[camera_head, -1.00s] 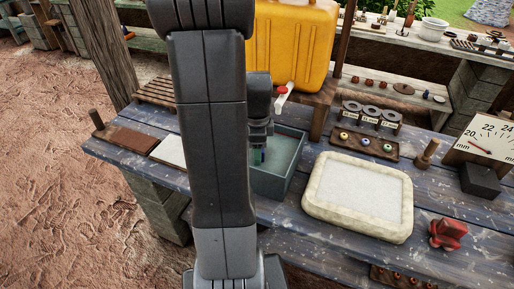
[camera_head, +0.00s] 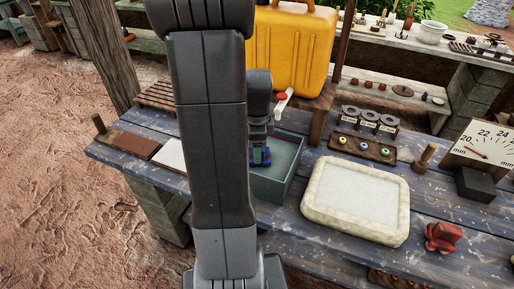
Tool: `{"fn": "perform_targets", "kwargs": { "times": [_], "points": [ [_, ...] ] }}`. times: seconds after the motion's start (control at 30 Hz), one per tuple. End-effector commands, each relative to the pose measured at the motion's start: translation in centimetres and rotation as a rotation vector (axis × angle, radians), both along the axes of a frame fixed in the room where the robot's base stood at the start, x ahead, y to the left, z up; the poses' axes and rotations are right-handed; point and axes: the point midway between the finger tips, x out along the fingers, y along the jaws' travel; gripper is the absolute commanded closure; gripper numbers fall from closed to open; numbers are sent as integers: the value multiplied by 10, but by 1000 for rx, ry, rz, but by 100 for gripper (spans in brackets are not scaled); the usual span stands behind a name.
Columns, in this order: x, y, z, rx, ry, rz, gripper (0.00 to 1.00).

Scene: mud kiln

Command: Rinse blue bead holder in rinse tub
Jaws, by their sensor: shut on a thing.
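The rinse tub (camera_head: 293,172) is a grey-green open box on the blue-grey bench, partly hidden behind my arm. My gripper (camera_head: 259,150) points down over the tub and is shut on the blue bead holder (camera_head: 261,157). The holder shows as a small dark blue piece with some green at the jaws, at or just inside the tub's far rim. Its lower part and its depth relative to the water are hard to tell. My arm hides the tub's left side.
A yellow jerrycan (camera_head: 293,50) with a red-tipped spout (camera_head: 282,98) stands behind the tub. A cream-rimmed tray (camera_head: 356,198) lies to the right.

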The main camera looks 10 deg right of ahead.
Motion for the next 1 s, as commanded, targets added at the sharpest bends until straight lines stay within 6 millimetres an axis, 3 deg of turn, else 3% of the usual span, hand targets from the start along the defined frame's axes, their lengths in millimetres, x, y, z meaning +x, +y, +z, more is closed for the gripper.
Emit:
{"fn": "perform_targets", "kwargs": {
  "times": [0.8,1.0],
  "points": [
    [0,0,78,0,-1,0,62],
    [0,0,89,0,0,0,62]
  ]
}}
